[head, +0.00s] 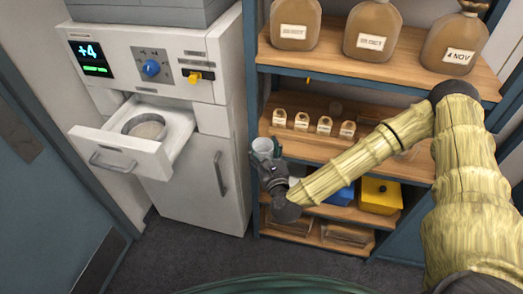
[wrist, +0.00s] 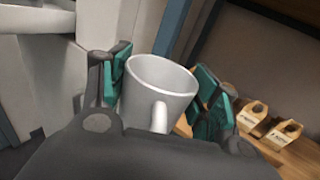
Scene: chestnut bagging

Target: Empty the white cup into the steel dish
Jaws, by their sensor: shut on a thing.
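The white cup (wrist: 160,82) is held between the green pads of my gripper (wrist: 157,95) in the wrist view, its handle toward the camera. It looks roughly upright; its contents are hidden. In the head view the cup (head: 263,147) is in front of the shelf's left post, with my gripper (head: 268,165) shut on it. The steel dish (head: 147,128) sits in the pulled-out white drawer of the cabinet, left of the cup and apart from it. The dish has a pale, grainy-looking surface inside.
The open drawer (head: 112,150) juts out from the white cabinet (head: 205,165). The shelf unit (head: 400,82) holds large dated bags (head: 373,30) on top, several small tagged bags (head: 301,122) below and a yellow box (head: 380,196). Space between cup and drawer looks clear.

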